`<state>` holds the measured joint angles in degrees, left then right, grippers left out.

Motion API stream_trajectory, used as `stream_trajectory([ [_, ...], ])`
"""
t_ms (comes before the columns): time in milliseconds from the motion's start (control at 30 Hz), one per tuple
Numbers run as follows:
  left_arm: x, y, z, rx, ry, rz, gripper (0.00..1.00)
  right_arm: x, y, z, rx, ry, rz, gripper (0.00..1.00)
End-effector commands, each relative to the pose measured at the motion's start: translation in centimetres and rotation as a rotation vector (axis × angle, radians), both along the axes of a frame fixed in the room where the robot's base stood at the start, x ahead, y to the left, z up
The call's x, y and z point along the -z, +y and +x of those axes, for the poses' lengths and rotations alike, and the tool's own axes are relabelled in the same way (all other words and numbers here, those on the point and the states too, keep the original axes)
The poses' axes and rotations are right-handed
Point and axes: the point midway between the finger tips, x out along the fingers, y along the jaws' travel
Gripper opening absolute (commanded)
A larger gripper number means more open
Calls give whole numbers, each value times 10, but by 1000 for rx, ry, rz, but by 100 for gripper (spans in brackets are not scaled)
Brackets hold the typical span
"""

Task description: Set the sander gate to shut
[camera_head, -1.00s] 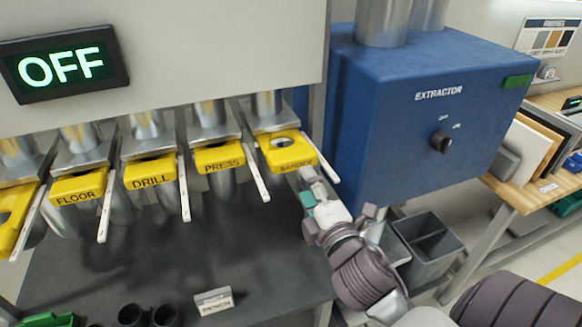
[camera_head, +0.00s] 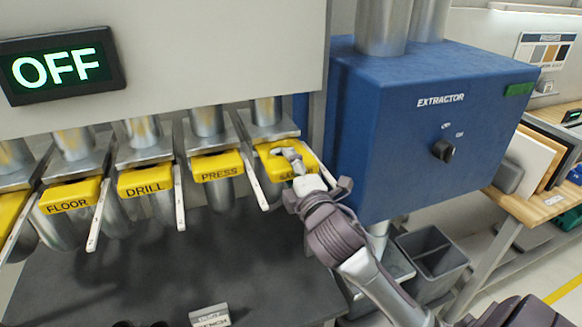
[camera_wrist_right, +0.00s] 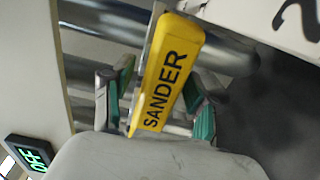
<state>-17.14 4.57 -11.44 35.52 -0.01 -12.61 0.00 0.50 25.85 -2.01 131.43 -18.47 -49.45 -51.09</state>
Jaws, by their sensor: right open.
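The sander gate (camera_head: 270,161) is a yellow plate at the right end of the row of gates, under its metal duct. In the right wrist view its SANDER label (camera_wrist_right: 165,80) reads along the plate. My right gripper (camera_head: 290,156) is at this gate in the head view and covers part of its face and label. In the wrist view its two teal-padded fingers are apart, one on each side of the yellow plate. Whether the pads touch the plate I cannot tell. My left gripper is not in view.
The press (camera_head: 217,167), drill (camera_head: 146,183) and floor (camera_head: 70,196) gates stand to the left, with pale bars between. The blue extractor box (camera_head: 430,130) with a dark knob (camera_head: 443,150) is close on the right. A lit sign (camera_head: 62,66) reads OFF. A grey bin (camera_head: 430,255) stands below.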

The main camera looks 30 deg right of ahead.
Motion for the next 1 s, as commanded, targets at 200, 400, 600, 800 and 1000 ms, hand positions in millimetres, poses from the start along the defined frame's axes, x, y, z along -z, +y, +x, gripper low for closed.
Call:
stream_trajectory([
  [200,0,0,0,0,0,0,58,0,0,0,0,0,0,38],
  [400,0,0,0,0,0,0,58,0,0,0,0,0,0,5],
  [600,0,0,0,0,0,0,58,1,0,0,0,1,0,0],
  [800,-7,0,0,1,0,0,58,-2,-4,15,1,1,0,0],
  [1000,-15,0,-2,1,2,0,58,-2,-12,49,0,0,0,0],
])
